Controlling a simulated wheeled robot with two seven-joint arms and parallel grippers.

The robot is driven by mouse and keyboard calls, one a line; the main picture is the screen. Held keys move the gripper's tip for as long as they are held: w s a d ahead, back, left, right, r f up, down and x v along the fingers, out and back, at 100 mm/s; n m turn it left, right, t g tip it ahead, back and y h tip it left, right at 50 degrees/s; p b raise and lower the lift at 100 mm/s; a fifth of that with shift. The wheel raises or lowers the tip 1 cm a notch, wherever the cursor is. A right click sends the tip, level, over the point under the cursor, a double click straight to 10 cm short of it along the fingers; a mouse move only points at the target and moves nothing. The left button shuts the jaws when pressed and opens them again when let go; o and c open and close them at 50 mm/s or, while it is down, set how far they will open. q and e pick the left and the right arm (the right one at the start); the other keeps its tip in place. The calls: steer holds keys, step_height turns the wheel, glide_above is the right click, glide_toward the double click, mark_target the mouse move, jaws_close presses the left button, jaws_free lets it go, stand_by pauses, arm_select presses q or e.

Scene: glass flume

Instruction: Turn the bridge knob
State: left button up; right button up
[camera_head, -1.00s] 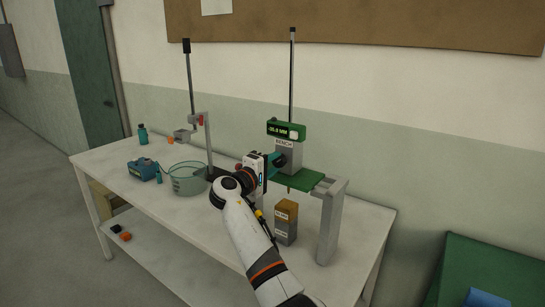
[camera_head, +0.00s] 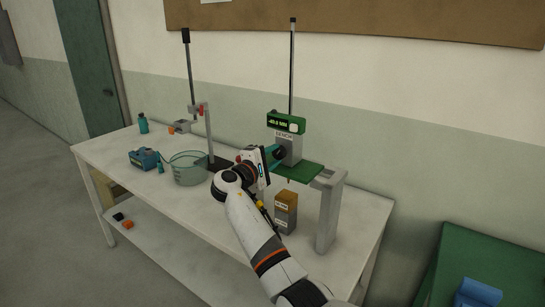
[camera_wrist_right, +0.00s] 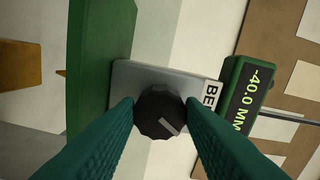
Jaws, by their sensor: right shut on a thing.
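The black bridge knob (camera_wrist_right: 160,112) sits on the front of a grey block (camera_wrist_right: 190,82) lettered "BE…" in the right wrist view. A pointer line shows on its face. My right gripper (camera_head: 274,153) has its teal fingers on either side of the knob, shut on it. The block (camera_head: 290,147) rides on the green bridge plate (camera_head: 301,172), in front of a tall upright rod. A green display (camera_head: 286,123) above it reads -40.0 MM in the right wrist view (camera_wrist_right: 248,97). My left gripper is not in view.
A grey bridge leg (camera_head: 328,215) stands at the right. A wood-and-grey block (camera_head: 285,212) stands under the bridge. The table's front is mostly bare.

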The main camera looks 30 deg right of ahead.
steer(key=o, duration=1)
steer(key=shift+d, duration=0.1)
steer(key=b+v, duration=0.3)
steer(key=v, duration=0.9)
steer(key=shift+f, duration=0.1)
